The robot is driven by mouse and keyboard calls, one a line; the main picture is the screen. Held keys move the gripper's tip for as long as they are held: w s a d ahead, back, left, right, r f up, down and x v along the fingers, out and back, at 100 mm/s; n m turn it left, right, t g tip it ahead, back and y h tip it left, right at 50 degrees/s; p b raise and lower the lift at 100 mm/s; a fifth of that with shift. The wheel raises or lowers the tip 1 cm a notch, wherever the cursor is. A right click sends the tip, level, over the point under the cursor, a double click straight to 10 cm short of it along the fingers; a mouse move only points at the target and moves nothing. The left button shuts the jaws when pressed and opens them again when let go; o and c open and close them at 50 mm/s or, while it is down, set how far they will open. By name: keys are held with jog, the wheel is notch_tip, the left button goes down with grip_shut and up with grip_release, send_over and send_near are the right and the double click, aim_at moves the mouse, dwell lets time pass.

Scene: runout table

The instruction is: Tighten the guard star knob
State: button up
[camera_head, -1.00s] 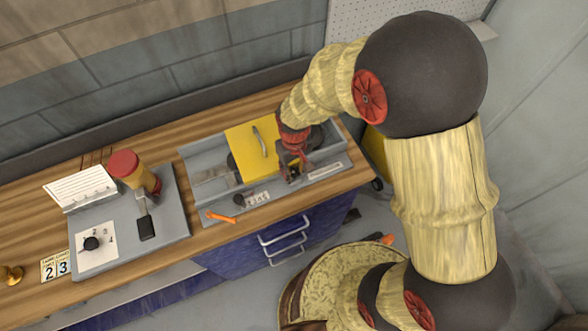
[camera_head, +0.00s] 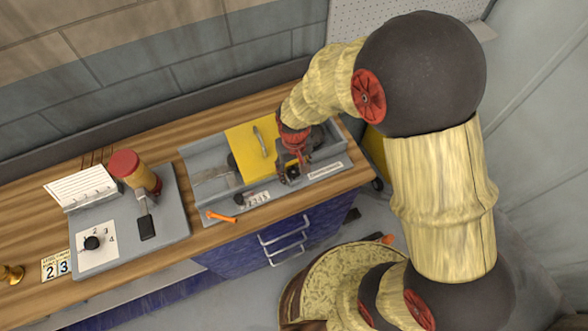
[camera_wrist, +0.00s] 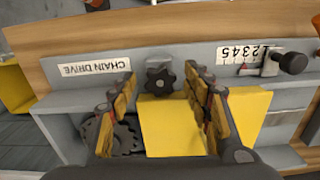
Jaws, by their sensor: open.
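The guard star knob (camera_wrist: 160,81) is a dark lobed knob on the grey front wall of the machine tray, seen in the wrist view. My gripper (camera_wrist: 158,78) is open, with one yellow-padded finger on each side of the knob and visible gaps between. In the head view my gripper (camera_head: 289,173) points down at the right part of the tray and hides the knob. The yellow guard (camera_head: 250,150) with a metal handle stands just left of my gripper; its yellow face also shows in the wrist view (camera_wrist: 172,130), below the knob.
A CHAIN DRIVE label (camera_wrist: 94,67) and a dark gear (camera_wrist: 122,137) are near the knob.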

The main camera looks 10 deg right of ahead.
aim_at(294, 173)
notch_tip(294, 173, up, 12)
dwell(0.7)
